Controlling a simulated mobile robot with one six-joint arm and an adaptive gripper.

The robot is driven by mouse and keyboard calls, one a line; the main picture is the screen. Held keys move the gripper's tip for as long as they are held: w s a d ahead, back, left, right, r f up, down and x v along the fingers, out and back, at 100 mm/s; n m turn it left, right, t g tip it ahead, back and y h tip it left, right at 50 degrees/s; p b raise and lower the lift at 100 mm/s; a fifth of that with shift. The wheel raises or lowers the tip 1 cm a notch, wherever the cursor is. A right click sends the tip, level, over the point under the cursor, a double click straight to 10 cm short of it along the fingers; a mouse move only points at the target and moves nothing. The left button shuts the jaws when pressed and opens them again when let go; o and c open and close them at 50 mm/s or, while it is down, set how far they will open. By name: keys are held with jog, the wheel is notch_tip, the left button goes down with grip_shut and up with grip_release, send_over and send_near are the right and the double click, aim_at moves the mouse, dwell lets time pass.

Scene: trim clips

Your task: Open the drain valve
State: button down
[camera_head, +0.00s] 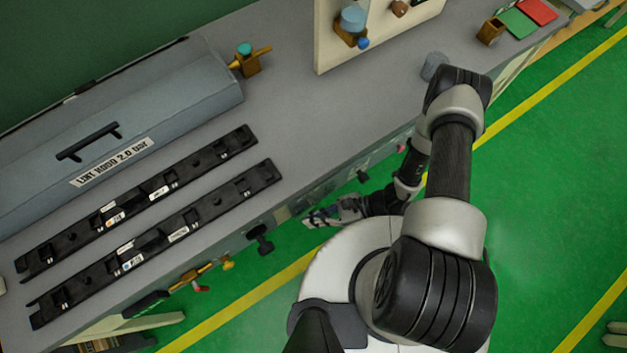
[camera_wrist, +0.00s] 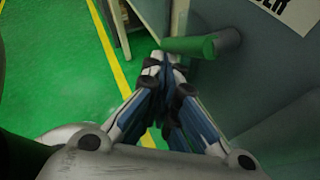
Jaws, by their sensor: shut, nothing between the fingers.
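My gripper (camera_head: 330,215) is low beside the bench front in the head view, with its fingers pointing left. In the wrist view my gripper (camera_wrist: 163,62) has its fingers together with nothing between them. A green bar-shaped handle (camera_wrist: 188,45) lies just beyond and to the right of the fingertips, against a dark grey body. I cannot tell whether the tips touch it. A brass valve fitting (camera_head: 205,270) with yellow and red parts sits at the bench front, left of my gripper. I cannot tell which fitting is the drain valve.
The grey bench (camera_head: 330,110) carries a long grey box (camera_head: 120,140) and two black rails (camera_head: 150,245). A dark knob (camera_head: 262,242) sticks out from the bench front near my gripper. A partly cut-off label (camera_wrist: 292,12) shows upper right in the wrist view. Green floor (camera_head: 555,190) lies open at right.

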jog(key=shift+r+p, duration=0.65)
jog(key=shift+r, duration=0.15)
jog(key=shift+f, duration=0.1)
